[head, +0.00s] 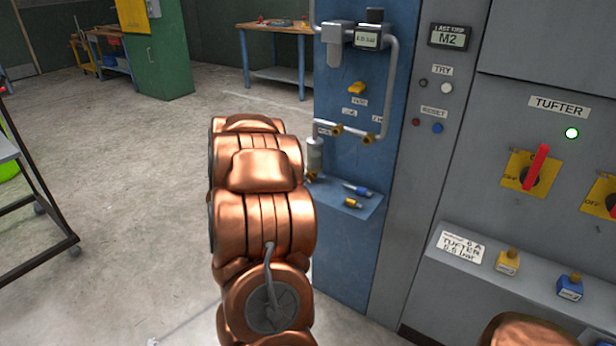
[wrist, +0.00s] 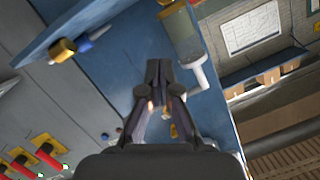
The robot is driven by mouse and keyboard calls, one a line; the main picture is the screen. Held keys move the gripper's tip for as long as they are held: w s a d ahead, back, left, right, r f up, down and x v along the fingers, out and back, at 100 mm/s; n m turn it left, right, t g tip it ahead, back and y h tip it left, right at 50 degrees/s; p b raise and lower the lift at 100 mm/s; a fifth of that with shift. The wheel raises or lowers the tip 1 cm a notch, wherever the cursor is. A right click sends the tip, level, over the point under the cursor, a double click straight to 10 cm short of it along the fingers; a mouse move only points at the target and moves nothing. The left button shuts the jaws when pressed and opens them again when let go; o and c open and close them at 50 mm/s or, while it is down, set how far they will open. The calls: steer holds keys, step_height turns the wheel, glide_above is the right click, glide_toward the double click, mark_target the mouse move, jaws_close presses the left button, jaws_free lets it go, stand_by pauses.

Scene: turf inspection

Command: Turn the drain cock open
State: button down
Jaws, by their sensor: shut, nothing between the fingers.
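The drain cock (head: 312,176) is a small brass piece at the bottom of a pale cylindrical bowl (head: 314,155) on the blue panel, just past my arm's edge. In the wrist view, which looks upside down, the clear bowl (wrist: 181,35) is at top centre, with the brass cock (wrist: 167,3) cut by the top edge. My gripper (wrist: 160,68) is shut and empty, its tips together beside the bowl in the picture. The cock lies beyond the tips, apart from them. The handle's angle cannot be made out. My arm hides the gripper in the head view.
A small shelf (head: 340,194) below the bowl holds blue and brass fittings. Pipework with brass valves (head: 369,138) and a yellow knob (head: 357,88) is above. The tufter cabinet (head: 500,150) with red-handled switches stands right. Open floor (head: 120,180) lies left.

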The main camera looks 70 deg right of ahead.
glide_above(310, 189)
steer(key=s, duration=0.2)
step_height(310, 189, down, 2)
steer(key=shift+f, duration=0.1)
steer(key=f, duration=0.1)
steer(key=w+f, duration=0.1)
steer(key=shift+w+f, duration=0.15)
steer(key=shift+f, duration=0.15)
steer(key=shift+w+f, duration=0.3)
steer(key=shift+f, duration=0.2)
steer(key=shift+f+b, duration=0.15)
steer(key=shift+b, duration=0.25)
